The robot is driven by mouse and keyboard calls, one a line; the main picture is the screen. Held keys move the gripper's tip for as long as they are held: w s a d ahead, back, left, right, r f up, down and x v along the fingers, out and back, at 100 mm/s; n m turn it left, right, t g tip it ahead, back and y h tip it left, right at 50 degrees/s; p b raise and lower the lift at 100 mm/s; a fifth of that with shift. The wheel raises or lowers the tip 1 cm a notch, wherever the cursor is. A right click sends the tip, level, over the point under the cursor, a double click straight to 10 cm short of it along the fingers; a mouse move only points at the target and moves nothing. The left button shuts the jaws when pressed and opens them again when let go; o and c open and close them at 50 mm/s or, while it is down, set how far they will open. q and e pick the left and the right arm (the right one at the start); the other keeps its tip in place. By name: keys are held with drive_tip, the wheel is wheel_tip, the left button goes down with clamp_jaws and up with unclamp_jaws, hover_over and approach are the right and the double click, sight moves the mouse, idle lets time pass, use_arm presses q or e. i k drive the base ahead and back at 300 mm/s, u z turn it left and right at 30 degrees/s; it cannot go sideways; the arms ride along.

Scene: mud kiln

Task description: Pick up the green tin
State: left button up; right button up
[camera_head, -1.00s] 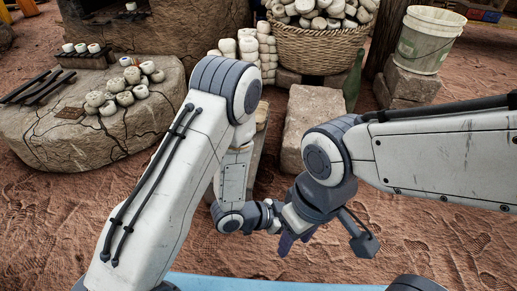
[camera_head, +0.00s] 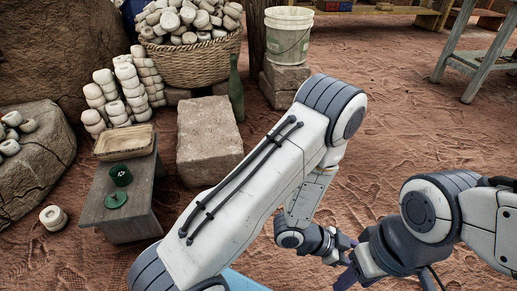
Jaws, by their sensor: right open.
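The green tin (camera_head: 121,174) stands on a small grey wooden bench (camera_head: 143,205) at the left of the head view. A flat round green piece (camera_head: 115,200), like a lid, lies on the bench in front of it. My right gripper (camera_head: 357,281) is at the bottom, right of centre, well away from the tin. It is open, with purple fingers partly cut off by the frame edge, and nothing shows between them. My left arm's wrist (camera_head: 318,240) is close beside it. The left gripper's fingers are hidden or cannot be told apart there.
A shallow tray (camera_head: 124,143) sits at the bench's back. A stone block (camera_head: 207,140) stands right of the bench, with a green bottle (camera_head: 236,88) behind it. Stacked pale pieces (camera_head: 128,90), a wicker basket (camera_head: 195,62) and a bucket (camera_head: 287,38) stand behind. A pale ring (camera_head: 53,217) lies on the ground.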

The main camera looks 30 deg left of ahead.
sight(126, 179)
drive_tip(key=z, duration=0.05)
drive_tip(key=i, duration=2.05)
drive_tip(key=u, duration=3.8)
drive_tip(key=i, duration=0.55)
drive_tip(key=z, duration=0.1)
